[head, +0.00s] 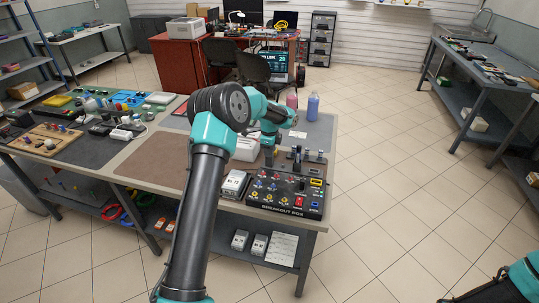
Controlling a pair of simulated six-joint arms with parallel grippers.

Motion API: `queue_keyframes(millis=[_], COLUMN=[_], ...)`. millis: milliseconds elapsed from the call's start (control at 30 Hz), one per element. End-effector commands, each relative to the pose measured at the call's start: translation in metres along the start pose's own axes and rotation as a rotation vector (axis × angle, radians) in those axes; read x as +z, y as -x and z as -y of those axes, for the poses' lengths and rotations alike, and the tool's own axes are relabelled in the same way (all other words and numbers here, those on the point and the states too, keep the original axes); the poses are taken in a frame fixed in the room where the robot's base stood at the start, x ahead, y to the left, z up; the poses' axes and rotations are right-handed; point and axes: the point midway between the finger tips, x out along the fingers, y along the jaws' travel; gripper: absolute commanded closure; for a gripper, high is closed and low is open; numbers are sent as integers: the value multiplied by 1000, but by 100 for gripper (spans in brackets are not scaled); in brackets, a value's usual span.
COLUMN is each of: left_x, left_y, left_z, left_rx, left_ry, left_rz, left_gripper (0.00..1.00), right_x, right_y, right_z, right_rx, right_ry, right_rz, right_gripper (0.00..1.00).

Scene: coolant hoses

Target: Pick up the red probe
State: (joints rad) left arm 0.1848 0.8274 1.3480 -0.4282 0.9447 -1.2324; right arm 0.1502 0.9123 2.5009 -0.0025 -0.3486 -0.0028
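The black breakout box (286,210), with its rows of coloured sockets and a red part (299,202), lies at the front right of the workbench. I cannot make out a red probe for certain. Several small dark upright pieces (307,155) stand behind the box. My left gripper (269,160) points down just behind the box's back left edge. It is small and dark, and I cannot tell if its fingers are open or hold anything. Part of my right arm shows in the bottom right corner; its gripper is not in view.
A white box (246,149) and a grey-white device (235,184) stand left of the breakout box. Pink (292,101) and blue (313,106) bottles stand at the back. Brown mat (150,160) is mostly clear. My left forearm crosses the bench front.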

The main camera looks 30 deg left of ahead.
Motion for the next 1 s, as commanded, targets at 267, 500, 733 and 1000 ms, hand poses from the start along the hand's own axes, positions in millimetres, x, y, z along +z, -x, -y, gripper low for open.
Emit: queue_keyframes(millis=[267, 500, 733, 1000], left_x=[0, 0, 0, 0], left_y=[0, 0, 12, 57], left_z=[0, 0, 0, 1], left_rx=[0, 0, -1, -4], left_ry=[0, 0, 0, 1], left_rz=[0, 0, 0, 0], left_gripper=[100, 100, 100, 100], right_x=[0, 0, 0, 0], right_y=[0, 0, 0, 0], right_z=[0, 0, 0, 0], right_rx=[0, 0, 0, 0], right_ry=[0, 0, 0, 0], right_rz=[0, 0, 0, 0], right_gripper=[57, 57, 57, 57])
